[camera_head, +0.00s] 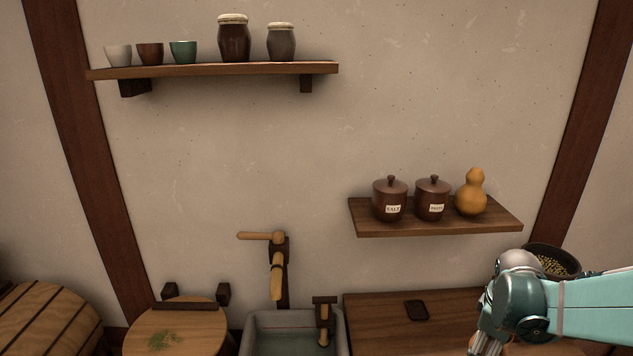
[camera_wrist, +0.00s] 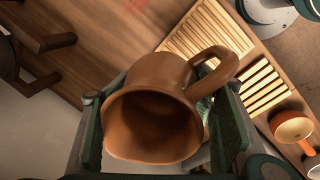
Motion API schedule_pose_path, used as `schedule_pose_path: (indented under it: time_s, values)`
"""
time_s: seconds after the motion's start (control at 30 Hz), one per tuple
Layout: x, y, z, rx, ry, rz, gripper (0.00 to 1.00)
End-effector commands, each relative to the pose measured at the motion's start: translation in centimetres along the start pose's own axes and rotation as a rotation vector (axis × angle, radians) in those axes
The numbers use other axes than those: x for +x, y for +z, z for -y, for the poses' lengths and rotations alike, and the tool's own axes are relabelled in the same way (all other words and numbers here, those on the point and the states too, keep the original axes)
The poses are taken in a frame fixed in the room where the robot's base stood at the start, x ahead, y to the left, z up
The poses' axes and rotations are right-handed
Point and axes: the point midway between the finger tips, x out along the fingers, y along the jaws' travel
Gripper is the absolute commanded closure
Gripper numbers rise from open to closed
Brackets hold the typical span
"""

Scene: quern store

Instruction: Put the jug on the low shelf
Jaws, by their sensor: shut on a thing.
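The jug (camera_wrist: 158,125), brown clay with a looped handle, fills the middle of the wrist view. Its open mouth faces the camera. My gripper (camera_wrist: 160,110) is shut on it, with one green finger on each side. In the head view my gripper (camera_head: 486,342) is at the bottom right, in front of the counter and below the low shelf; I cannot clearly make out the jug there. The low shelf (camera_head: 440,229) is on the wall at right. It holds two lidded brown pots (camera_head: 390,200) and an orange gourd (camera_head: 471,195).
The low shelf's front left strip is bare, but narrow. A higher shelf (camera_head: 215,70) holds cups and jars. Below are a stone sink (camera_head: 250,335) with a wooden tap, a counter (camera_head: 375,325) and a dark grain bowl (camera_head: 552,262). The wrist view shows a slatted rack (camera_wrist: 205,35) and an orange cup (camera_wrist: 292,127).

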Motion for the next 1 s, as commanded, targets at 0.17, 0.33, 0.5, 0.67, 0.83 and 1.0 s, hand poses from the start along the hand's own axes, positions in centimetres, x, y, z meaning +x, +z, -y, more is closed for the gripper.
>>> schedule_pose_path:
  time_s: [0.17,0.33,0.5,0.67,0.83,1.0]
  values:
    - [-2.5,0.1,-5.9,0.187,-0.01,0.03,0.67]
    - [-5.3,0.8,-11.3,0.379,-0.017,0.063,0.67]
    - [-8.3,1.8,-16.4,0.57,-0.019,0.096,0.67]
    - [-11.2,3.1,-20.9,0.75,-0.017,0.128,0.67]
    - [-14.6,4.9,-25.4,0.941,-0.012,0.164,0.67]
    - [-18.0,7.0,-29.2,1.123,-0.002,0.2,0.67]
